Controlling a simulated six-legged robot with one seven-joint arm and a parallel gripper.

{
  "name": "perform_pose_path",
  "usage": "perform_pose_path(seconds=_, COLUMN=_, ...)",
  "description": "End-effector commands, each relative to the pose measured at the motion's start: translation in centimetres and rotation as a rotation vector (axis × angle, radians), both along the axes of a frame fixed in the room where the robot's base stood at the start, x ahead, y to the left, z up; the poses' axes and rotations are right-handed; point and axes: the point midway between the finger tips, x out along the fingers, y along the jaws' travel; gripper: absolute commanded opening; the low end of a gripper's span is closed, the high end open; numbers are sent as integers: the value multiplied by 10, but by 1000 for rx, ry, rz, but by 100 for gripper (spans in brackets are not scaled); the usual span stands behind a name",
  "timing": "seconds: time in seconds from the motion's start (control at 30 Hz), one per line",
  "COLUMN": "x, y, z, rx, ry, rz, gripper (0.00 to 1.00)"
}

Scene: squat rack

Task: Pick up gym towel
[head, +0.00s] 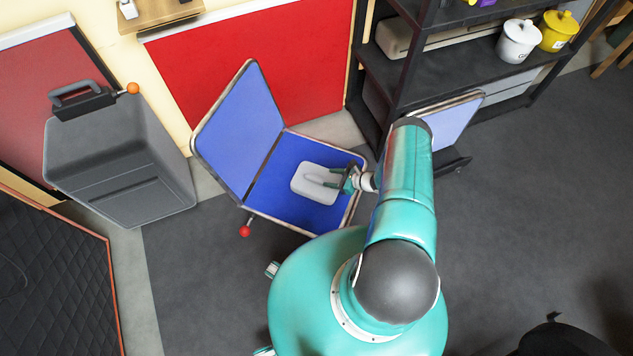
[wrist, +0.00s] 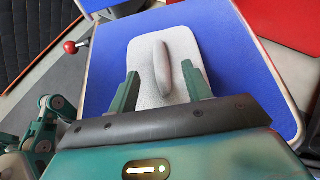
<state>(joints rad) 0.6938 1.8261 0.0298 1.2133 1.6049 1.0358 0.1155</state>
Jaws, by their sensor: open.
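The gym towel (head: 308,183) is a pale grey-white folded rectangle lying on the blue seat of a bench-like chair (head: 281,208). In the wrist view the towel (wrist: 180,55) has a raised ridge (wrist: 162,70) along its middle. My gripper (head: 340,181) is at the towel's right side in the head view. In the wrist view my gripper (wrist: 161,88) is open, with one green finger on each side of the ridge. The fingertips overlap the near part of the towel. I cannot tell whether they touch it.
The blue backrest (head: 238,135) rises at the seat's left. A grey bin (head: 118,165) with a dark orange-knobbed object (head: 95,100) on top stands farther left. A black shelf (head: 460,60) with pots stands at the back right. The floor at right (head: 540,200) is clear.

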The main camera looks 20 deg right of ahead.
Motion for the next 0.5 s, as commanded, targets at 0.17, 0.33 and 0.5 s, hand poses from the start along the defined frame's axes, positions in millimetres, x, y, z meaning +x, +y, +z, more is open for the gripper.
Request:
perform_pose_path(seconds=0.17, x=15, y=15, z=-11, rx=-1, ry=0, rz=4, gripper=49)
perform_pose_path(seconds=0.33, x=23, y=24, z=-19, rx=0, ry=0, rz=5, gripper=49)
perform_pose_path(seconds=0.5, x=38, y=40, z=-34, rx=-2, ry=-1, rz=9, gripper=49)
